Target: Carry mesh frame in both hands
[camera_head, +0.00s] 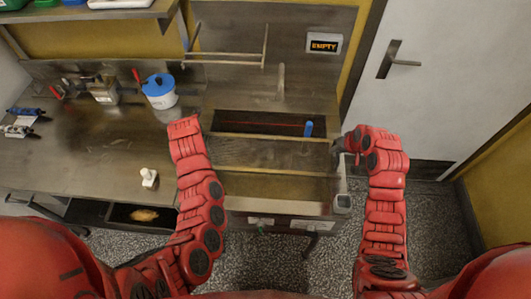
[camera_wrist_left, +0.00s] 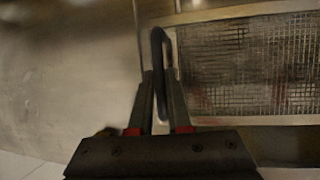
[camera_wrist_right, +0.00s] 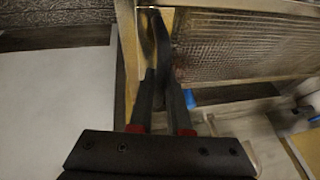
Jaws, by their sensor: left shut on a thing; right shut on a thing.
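The mesh frame is a metal rim around fine wire mesh (camera_wrist_left: 250,65), which also shows in the right wrist view (camera_wrist_right: 245,45). In the head view it appears as a brownish panel (camera_head: 265,153) between my two hands, its mesh hard to make out. My left gripper (camera_wrist_left: 160,85) is shut on a dark loop handle (camera_wrist_left: 158,45) at one end of the frame. My right gripper (camera_wrist_right: 163,85) is shut on a similar dark handle (camera_wrist_right: 160,38) at the other end. In the head view my arms mostly hide both sets of fingertips.
A machine with a dark opening (camera_head: 240,119), a red line and a blue cylinder (camera_head: 308,128) lies just beyond. A wall rack (camera_head: 225,62) and a sign reading EMPTY (camera_head: 324,43) are behind. The left counter (camera_head: 95,150) holds a blue-lidded pot (camera_head: 159,92). A door (camera_head: 440,70) stands right.

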